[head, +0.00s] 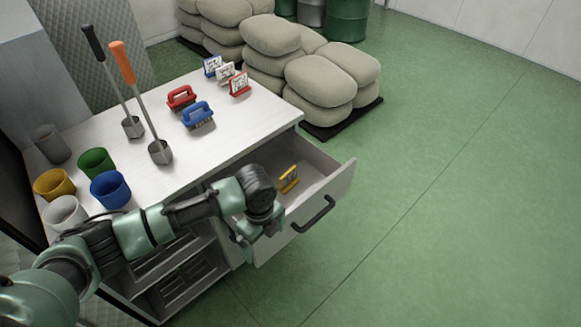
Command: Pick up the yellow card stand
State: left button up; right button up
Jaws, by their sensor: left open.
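The yellow card stand (289,178) sits inside the open drawer (343,180) of the white cabinet, toward the drawer's far side. My left gripper (246,249) is at the near side of the drawer, to the left of and nearer than the card stand, and apart from it. It is open, with nothing seen in it; my wrist hides part of it and part of the drawer's inside. My right gripper is not in view.
On the cabinet top (235,130) stand blue, white and red card stands (239,84), a red brush (181,97), a blue brush (198,116), two long-handled scoops (160,152) and several cups (110,189). Stacked sacks (320,85) lie behind. Green floor at right is clear.

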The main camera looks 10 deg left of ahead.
aim_at(289, 180)
jog(key=i, duration=1.2)
